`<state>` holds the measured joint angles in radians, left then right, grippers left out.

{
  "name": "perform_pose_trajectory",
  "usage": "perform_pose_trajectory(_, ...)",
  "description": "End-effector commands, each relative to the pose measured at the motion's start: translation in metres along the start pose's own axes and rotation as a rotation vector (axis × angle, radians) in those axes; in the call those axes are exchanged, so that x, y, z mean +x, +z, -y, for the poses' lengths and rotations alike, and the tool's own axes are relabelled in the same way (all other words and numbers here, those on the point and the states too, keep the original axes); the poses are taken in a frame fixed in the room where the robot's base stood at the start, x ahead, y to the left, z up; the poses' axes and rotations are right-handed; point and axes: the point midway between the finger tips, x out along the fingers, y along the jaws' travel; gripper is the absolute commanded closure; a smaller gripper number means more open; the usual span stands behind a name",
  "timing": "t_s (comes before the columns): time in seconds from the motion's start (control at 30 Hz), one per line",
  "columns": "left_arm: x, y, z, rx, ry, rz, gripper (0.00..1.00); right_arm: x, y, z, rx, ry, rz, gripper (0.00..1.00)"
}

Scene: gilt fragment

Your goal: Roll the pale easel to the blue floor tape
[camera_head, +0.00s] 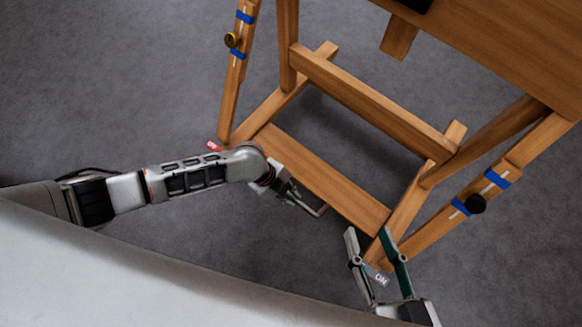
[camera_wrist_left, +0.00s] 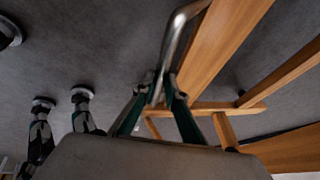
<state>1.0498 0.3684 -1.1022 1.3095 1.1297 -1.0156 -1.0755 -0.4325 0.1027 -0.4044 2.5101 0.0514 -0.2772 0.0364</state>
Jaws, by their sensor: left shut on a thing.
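A wooden easel (camera_head: 378,105) of warm brown wood, not pale, fills the upper right of the head view. Its lower beams also show in the left wrist view (camera_wrist_left: 215,45). My left gripper (camera_head: 298,196) is at the near lower beam, shut on a bent metal handle (camera_head: 317,210); the handle shows clearly in the left wrist view (camera_wrist_left: 178,40). My right gripper (camera_head: 367,234) is open by the easel's near right foot, its fingers apart. I see nothing held in it. No blue floor tape is in view.
Grey floor is open at left.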

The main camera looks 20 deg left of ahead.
Motion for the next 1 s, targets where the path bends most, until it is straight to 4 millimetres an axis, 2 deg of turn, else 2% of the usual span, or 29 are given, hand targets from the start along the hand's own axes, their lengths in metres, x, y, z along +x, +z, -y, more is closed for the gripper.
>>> perform_pose_trajectory(0.17, 0.000, -0.002, 0.000, 0.000, -0.001, -0.003, 1.00, 0.000, 0.000, 0.000, 0.000, 0.001, 0.001, 0.60)
perform_pose_trajectory(0.2, 0.000, -0.002, 0.000, 0.000, -0.001, -0.003, 0.85, 0.000, 0.001, 0.000, 0.000, 0.001, 0.002, 0.60)
perform_pose_trajectory(0.27, 0.000, -0.002, 0.000, 0.000, 0.000, -0.003, 0.71, 0.000, 0.001, 0.000, -0.001, 0.001, 0.002, 0.60)
perform_pose_trajectory(0.67, -0.002, 0.000, 0.000, 0.000, 0.000, -0.001, 0.71, 0.000, 0.002, -0.002, -0.003, 0.004, 0.005, 0.60)
perform_pose_trajectory(0.87, -0.024, 0.001, 0.000, 0.000, -0.001, 0.000, 0.71, 0.000, 0.001, -0.001, -0.003, 0.003, 0.004, 0.60)
perform_pose_trajectory(1.0, -0.052, 0.001, 0.000, 0.002, -0.002, 0.000, 0.71, 0.000, 0.001, -0.001, -0.003, 0.003, 0.003, 0.60)
